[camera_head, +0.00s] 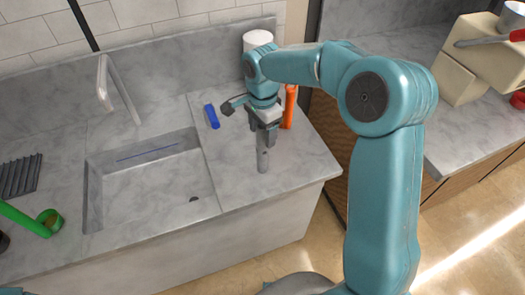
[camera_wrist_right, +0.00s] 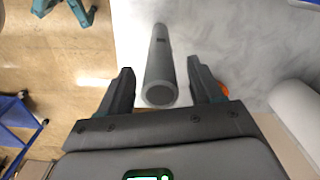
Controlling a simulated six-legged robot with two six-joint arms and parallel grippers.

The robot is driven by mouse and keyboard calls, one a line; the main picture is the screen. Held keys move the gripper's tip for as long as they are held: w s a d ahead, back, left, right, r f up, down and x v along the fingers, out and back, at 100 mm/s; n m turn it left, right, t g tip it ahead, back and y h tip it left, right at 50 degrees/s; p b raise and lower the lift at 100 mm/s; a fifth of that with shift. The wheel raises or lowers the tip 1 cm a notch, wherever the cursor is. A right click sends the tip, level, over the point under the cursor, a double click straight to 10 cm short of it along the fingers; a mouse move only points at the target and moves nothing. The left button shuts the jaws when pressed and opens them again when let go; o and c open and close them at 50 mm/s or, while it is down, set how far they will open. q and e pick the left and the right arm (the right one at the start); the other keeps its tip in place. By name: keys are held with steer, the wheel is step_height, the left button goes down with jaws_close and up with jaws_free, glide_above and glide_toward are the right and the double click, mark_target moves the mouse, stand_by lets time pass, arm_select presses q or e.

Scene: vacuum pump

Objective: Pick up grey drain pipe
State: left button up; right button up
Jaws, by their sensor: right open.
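The grey drain pipe (camera_head: 263,160) is a short cylinder standing upright on the grey marble counter, to the right of the sink. My right gripper (camera_head: 265,128) is above it, pointing down, and covers its upper part in the head view. In the right wrist view, the end of the pipe (camera_wrist_right: 160,70) lies between the two fingers of my right gripper (camera_wrist_right: 161,85), with a gap on both sides. The right gripper is open and holds nothing. My left gripper is not in view.
A blue object (camera_head: 212,116) lies left of the right gripper. An orange object (camera_head: 290,107) stands close to its right, and a white cylinder (camera_head: 257,40) behind. The sink (camera_head: 150,180) with its faucet (camera_head: 118,85) is at left. A green object (camera_head: 40,222) lies further left.

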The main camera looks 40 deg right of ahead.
mark_target(262, 150)
steer(key=shift+w+f, duration=0.15)
steer(key=shift+f, duration=0.95)
steer(key=shift+s, duration=0.2)
steer(key=shift+w+f, duration=0.15)
steer(key=c, duration=1.1)
jaws_close()
